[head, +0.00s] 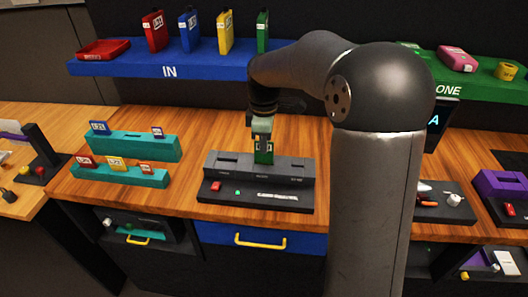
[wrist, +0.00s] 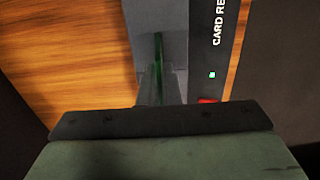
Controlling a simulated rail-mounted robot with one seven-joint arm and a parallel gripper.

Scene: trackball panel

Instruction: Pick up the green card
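A green card (head: 264,154) with a pale label stands upright at the top of the dark grey card reader (head: 257,197). I cannot tell whether its lower end sits in a slot. My gripper (head: 263,136) points down over the card from above. In the wrist view the card (wrist: 158,55) shows as a thin green edge running between the two fingers of my gripper (wrist: 159,88). The fingers are close together on both sides of it, with no clear gap. Another green upright piece (head: 262,31) stands on the blue shelf, partly hidden by my arm.
The blue IN shelf (head: 150,68) holds red, yellow and blue upright pieces and a red tray (head: 104,49). Teal racks (head: 130,146) with small cards stand left of the reader. A purple box (head: 500,187) is at the right. Wooden counter is bare around the reader.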

